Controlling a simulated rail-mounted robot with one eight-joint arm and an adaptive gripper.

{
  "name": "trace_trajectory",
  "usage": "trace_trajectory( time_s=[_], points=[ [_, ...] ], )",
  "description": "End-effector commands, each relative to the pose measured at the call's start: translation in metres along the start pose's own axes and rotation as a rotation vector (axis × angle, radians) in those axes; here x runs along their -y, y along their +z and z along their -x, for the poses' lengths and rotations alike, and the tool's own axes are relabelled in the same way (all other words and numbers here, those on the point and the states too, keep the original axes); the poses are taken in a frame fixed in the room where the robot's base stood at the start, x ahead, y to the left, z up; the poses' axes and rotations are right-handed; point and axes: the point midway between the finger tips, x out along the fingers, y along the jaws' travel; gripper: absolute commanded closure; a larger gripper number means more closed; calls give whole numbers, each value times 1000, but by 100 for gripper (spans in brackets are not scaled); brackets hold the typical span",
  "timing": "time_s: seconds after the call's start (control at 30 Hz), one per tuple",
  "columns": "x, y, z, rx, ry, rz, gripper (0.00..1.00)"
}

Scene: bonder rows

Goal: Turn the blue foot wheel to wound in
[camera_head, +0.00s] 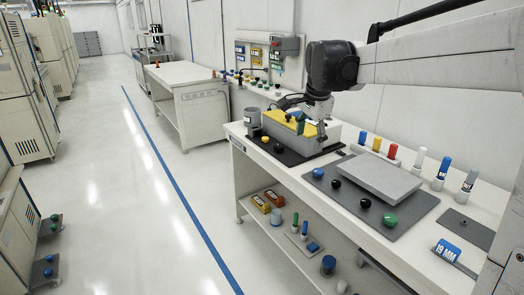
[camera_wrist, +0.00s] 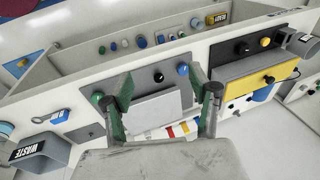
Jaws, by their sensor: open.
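A blue foot wheel (camera_head: 318,172) stands at the left corner of a dark plate (camera_head: 408,212) under a pale grey slab (camera_head: 380,176). Black wheels (camera_head: 336,183) and a green wheel (camera_head: 390,219) stand along the same edge. In the wrist view the blue wheel (camera_wrist: 183,69) shows near the tip of the right finger, apart from it as far as I can tell. A black wheel (camera_wrist: 158,77) shows between the fingers. My gripper (camera_head: 318,112) is open and empty, above the yellow-topped unit; its fingers (camera_wrist: 160,84) also frame the wrist view.
A yellow-topped grey unit (camera_head: 283,125) with dark knobs stands left of the plate. Red, yellow and blue pegs (camera_head: 377,144) stand behind the slab. A 19 MM sign (camera_head: 447,250) is at the front right. A lower shelf (camera_head: 262,222) holds small parts. The aisle floor is clear.

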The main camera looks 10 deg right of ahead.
Motion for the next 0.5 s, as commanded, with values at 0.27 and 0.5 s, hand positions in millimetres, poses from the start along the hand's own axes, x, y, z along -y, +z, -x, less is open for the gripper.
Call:
trace_trajectory(
  time_s=[0.27,0.5],
  points=[
    [56,-64,-39,18,89,-340,44],
    [87,-114,-86,15,169,-632,44]
  ],
)
